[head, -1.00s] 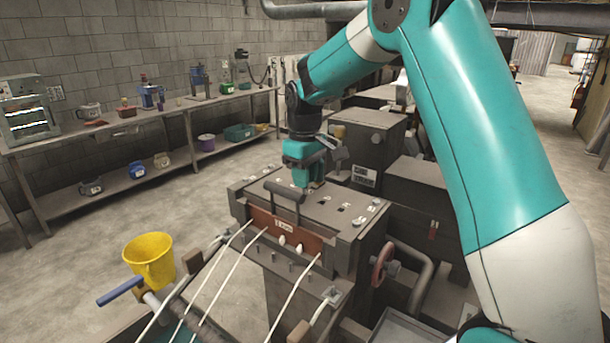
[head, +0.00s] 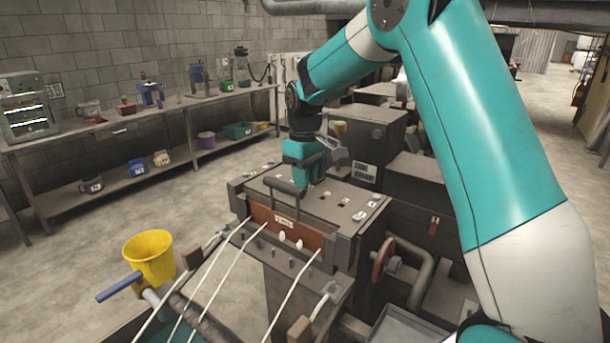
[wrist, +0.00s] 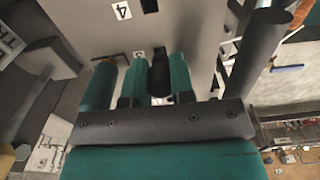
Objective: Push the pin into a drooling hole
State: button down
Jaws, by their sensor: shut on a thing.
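A dark grey machine block (head: 350,190) has a flat top with several slots and white labels. Thin white strands (head: 291,290) run from its front down toward the lower left. Two short white stubs (head: 290,240) show on its brown front. My gripper (head: 305,180) points down over the back of the block top, behind the dark bar handle. In the wrist view its teal fingers (wrist: 158,82) are shut on a dark cylindrical pin (wrist: 160,76). A dark hole (wrist: 150,6) lies beside the label 4. The pin's lower end and whether it touches a hole cannot be told.
A bar handle (head: 284,187) stands on the block top close to my gripper. A yellow bucket (head: 149,258) and a blue-handled rod (head: 120,287) are at the lower left. A red handwheel (head: 383,257) is at the right. Shelves line the far wall.

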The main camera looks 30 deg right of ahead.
jog(key=shift+f, duration=0.45)
dwell(0.3)
jog(key=c, duration=0.9)
grip_release()
notch_tip(320, 180, up, 17)
jog(key=b, duration=0.3)
jog(key=s+a+f+n+y+b, duration=0.1)
jog(key=s+a+f, duration=0.4)
jog(key=s, duration=0.5)
jog(key=s+a+f+y+b, duration=0.1)
jog(key=s+a+f, duration=0.5)
jog(key=s, duration=0.5)
jog(key=s+a+f+n+y+b, duration=0.1)
jog(key=s+a+f+y, duration=0.1)
jog(key=s+a+f, duration=0.3)
jog(key=s+a, duration=0.3)
jog(key=s, duration=0.2)
jog(key=shift+s+f+n, duration=0.2)
jog(key=shift+f+n, duration=0.1)
